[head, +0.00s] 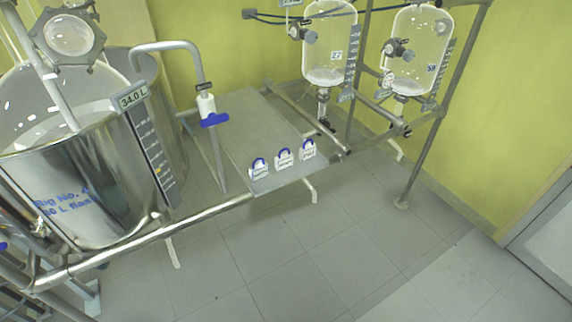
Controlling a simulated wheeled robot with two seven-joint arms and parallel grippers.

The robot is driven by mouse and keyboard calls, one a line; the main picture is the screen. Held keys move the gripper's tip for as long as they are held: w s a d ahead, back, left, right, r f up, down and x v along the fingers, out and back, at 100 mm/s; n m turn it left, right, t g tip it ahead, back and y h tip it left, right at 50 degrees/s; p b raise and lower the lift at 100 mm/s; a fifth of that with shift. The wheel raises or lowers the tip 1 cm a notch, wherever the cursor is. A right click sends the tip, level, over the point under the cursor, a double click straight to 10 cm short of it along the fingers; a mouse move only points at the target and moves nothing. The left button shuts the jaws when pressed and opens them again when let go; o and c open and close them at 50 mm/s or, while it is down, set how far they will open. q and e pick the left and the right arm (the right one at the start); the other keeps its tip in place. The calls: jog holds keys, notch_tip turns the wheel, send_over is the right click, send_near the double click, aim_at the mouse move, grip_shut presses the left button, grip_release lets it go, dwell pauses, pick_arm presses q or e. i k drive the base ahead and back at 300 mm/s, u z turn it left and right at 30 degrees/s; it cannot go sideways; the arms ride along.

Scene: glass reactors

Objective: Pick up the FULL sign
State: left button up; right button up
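Three small white signs with blue loop tops stand in a row along the front edge of a grey metal shelf (245,125). They are the left sign (260,171), the middle sign (284,158) and the right sign (308,149). Each bears dark lettering too small to read, so I cannot tell which is the FULL sign. Neither of my grippers is in the head view, and nothing is seen touching the signs.
A large steel-jacketed glass vessel (85,190) stands left, marked 34.0 L. A blue-handled valve (214,120) hangs by the shelf's left side. Two glass flasks (330,45) (418,50) hang in a metal frame behind right. The tiled floor (330,260) in front is clear.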

aim_at(305, 152)
jog(key=u, duration=0.5)
jog(key=i, duration=1.4)
jog(key=z, duration=0.75)
